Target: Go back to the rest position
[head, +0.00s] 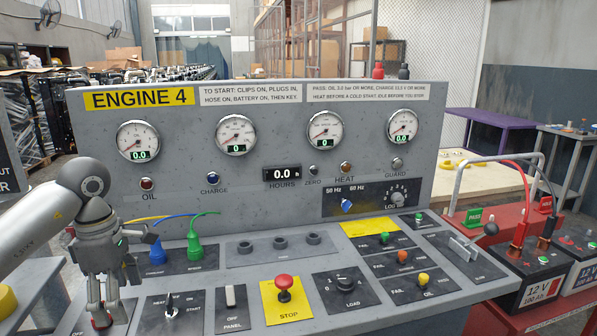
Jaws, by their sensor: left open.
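My left gripper (108,316) hangs at the lower left of the head view, fingers pointing down over the left end of the sloping control desk (236,297). Its fingers are apart and I see nothing held between them. It is left of the black start switch plate (187,319). It partly covers the desk's left edge, and I cannot tell whether the fingertips touch it. My right gripper is not in view.
The grey Engine 4 panel (265,121) with several gauges stands behind the desk. Blue (157,252) and green (194,247) plugs with cables sit close right of my gripper. A red stop button (284,283) stands mid-desk. A battery (543,277) is at right.

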